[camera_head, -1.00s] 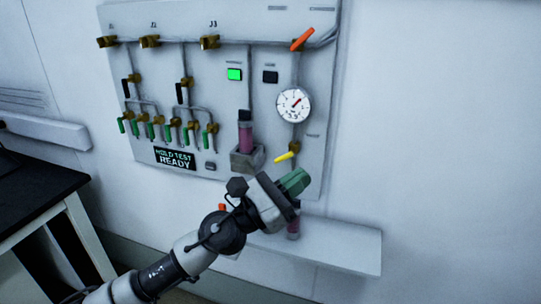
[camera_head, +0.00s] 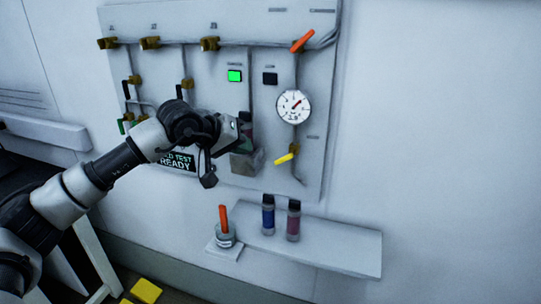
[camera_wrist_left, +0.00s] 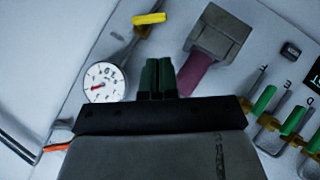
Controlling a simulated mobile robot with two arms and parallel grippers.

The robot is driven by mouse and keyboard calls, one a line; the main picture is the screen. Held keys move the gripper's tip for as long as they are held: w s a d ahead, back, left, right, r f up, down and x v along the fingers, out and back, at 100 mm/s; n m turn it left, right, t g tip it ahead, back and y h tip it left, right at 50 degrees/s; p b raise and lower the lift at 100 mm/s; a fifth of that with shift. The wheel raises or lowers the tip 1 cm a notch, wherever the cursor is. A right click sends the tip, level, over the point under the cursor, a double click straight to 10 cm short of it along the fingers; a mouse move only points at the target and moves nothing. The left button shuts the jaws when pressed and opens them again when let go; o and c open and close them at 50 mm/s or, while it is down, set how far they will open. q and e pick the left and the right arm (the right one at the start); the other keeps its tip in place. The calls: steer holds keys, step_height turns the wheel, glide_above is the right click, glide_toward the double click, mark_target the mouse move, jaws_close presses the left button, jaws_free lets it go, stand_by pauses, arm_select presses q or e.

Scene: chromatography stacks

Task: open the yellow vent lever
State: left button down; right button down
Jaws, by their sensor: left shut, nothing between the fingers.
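The yellow vent lever (camera_head: 287,159) sits on a brass valve below the round gauge (camera_head: 293,107) on the wall panel. It is tilted, its left end lower in the head view. In the left wrist view the yellow lever (camera_wrist_left: 149,18) shows at the top, beyond the fingertips and to their left. My left gripper (camera_wrist_left: 158,66) is shut and empty, with green fingers together. In the head view the left gripper (camera_head: 240,125) is left of the lever, in front of the pink column and its grey holder, apart from the lever. My right gripper is not in view.
An orange lever (camera_head: 302,40) is at the panel's upper right. The pink column's grey holder (camera_head: 245,162) is left of the yellow lever. A shelf (camera_head: 335,249) below carries a blue vial (camera_head: 268,214) and a pink vial (camera_head: 293,220). Green levers (camera_wrist_left: 263,99) show in the wrist view.

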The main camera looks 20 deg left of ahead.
mark_target(278, 160)
arm_select(q)
steer(key=p+x, duration=0.2)
steer(key=x, duration=0.8)
steer(key=shift+d, duration=0.1)
steer(key=shift+f+b, duration=0.3)
steer(key=shift+b, duration=0.65)
steer(key=shift+s, duration=0.1)
